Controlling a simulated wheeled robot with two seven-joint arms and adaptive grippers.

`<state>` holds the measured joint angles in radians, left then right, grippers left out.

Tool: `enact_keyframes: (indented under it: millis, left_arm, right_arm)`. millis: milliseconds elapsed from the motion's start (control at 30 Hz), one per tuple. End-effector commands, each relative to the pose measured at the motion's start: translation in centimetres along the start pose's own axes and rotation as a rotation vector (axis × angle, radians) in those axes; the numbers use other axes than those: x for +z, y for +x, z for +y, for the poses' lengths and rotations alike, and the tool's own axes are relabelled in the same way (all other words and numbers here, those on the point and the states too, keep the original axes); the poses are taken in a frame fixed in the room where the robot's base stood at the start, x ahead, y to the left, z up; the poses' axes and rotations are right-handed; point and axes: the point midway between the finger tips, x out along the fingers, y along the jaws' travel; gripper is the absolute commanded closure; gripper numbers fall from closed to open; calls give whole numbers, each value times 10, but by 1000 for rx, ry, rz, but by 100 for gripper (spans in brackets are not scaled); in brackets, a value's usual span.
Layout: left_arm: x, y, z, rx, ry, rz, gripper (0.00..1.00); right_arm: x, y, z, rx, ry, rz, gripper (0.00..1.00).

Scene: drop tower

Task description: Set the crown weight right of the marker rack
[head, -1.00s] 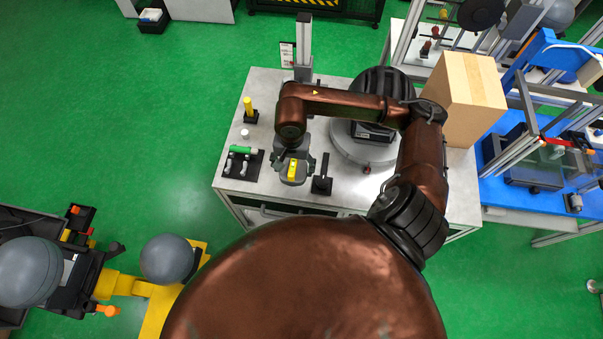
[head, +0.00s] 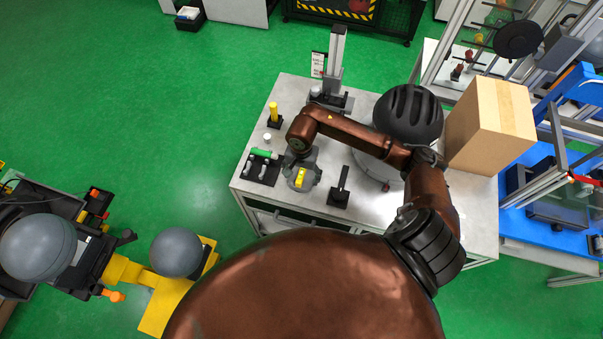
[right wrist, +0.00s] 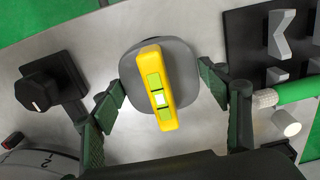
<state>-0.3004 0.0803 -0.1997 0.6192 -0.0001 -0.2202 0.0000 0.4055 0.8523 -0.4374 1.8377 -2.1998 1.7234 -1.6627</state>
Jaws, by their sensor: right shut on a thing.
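The crown weight appears to be the grey rounded block (head: 306,184) with a yellow spirit level on top. It also shows in the right wrist view (right wrist: 185,70). My right gripper (right wrist: 164,88) has a finger on each side of it and is shut on it. I cannot tell whether its underside touches the table. The marker rack (head: 262,170), a black base with grey holders and a green marker (head: 264,154), stands just left of the weight. It also shows at the right of the right wrist view (right wrist: 245,40). My left gripper is out of view.
A dark ribbed helmet (head: 408,112) and a cardboard box (head: 490,125) are farther right. A yellow-topped item (head: 274,113) and a small white cylinder (head: 267,138) stand behind the rack.

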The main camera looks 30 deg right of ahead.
Motion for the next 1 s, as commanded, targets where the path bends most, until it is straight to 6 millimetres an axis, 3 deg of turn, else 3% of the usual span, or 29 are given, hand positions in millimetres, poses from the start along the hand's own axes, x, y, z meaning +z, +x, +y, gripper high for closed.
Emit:
enact_keyframes:
  millis: [333,367,400,600,1000]
  left_arm:
    - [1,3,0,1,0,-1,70]
    - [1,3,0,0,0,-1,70]
    - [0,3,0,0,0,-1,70]
    - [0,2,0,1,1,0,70]
    - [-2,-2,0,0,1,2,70]
  right_arm:
    - [-1,1,-1,-3,-1,1,89]
    - [0,3,0,0,-1,0,31]
    - [0,2,0,-1,0,0,28]
    - [0,2,0,-1,0,0,14]
    - [0,-4,0,-1,0,1,14]
